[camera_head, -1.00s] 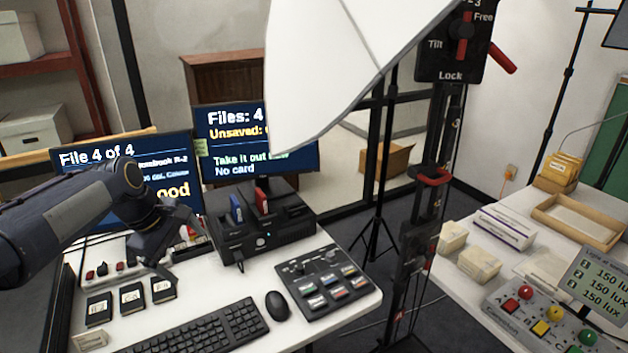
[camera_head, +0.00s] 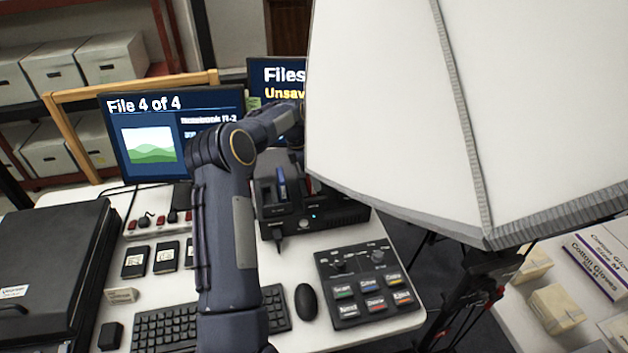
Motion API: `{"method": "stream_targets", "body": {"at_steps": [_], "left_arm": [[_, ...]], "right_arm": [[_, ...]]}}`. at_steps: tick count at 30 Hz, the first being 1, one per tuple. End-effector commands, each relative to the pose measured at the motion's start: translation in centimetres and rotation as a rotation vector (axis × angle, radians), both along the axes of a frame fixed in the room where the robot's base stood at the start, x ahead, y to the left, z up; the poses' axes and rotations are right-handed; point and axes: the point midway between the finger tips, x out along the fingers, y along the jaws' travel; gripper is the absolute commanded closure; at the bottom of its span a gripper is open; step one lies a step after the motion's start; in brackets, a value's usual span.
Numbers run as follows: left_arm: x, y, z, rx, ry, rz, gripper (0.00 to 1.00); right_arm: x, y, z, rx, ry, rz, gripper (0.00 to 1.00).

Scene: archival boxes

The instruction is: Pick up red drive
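The black drive dock (camera_head: 318,217) stands on the desk behind the keyboard. A blue drive (camera_head: 281,184) stands upright in one of its slots. The red drive's place, to the right of the blue one, lies at the edge of the white softbox panel, and I cannot make the red drive out clearly. My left arm rises from the bottom, bends at the elbow, and its forearm reaches right above the dock. Its end passes behind the panel's edge, so the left gripper's fingers do not show. My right gripper is not in view.
The large white softbox panel (camera_head: 400,110) covers the upper right, in front of the dock's right side. Two monitors (camera_head: 172,130) stand behind. A keyboard (camera_head: 160,328), mouse (camera_head: 306,301) and button panel (camera_head: 368,286) fill the desk front. A black box (camera_head: 50,265) sits at left.

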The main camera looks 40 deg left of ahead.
Motion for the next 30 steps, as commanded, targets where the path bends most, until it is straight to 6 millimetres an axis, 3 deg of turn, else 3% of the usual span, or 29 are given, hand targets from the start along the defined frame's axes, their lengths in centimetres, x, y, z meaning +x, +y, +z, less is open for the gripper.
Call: {"method": "stream_targets", "body": {"at_steps": [6, 14, 26, 30], "left_arm": [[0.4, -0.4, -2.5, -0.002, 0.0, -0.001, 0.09], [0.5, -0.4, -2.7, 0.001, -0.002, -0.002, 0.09], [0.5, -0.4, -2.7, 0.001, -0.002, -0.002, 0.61], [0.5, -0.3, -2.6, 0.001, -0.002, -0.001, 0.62]], "right_arm": [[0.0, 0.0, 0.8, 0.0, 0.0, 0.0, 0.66], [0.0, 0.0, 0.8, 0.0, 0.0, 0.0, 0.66], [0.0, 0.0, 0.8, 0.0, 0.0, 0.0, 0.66], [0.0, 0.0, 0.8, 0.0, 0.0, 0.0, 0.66]]}}
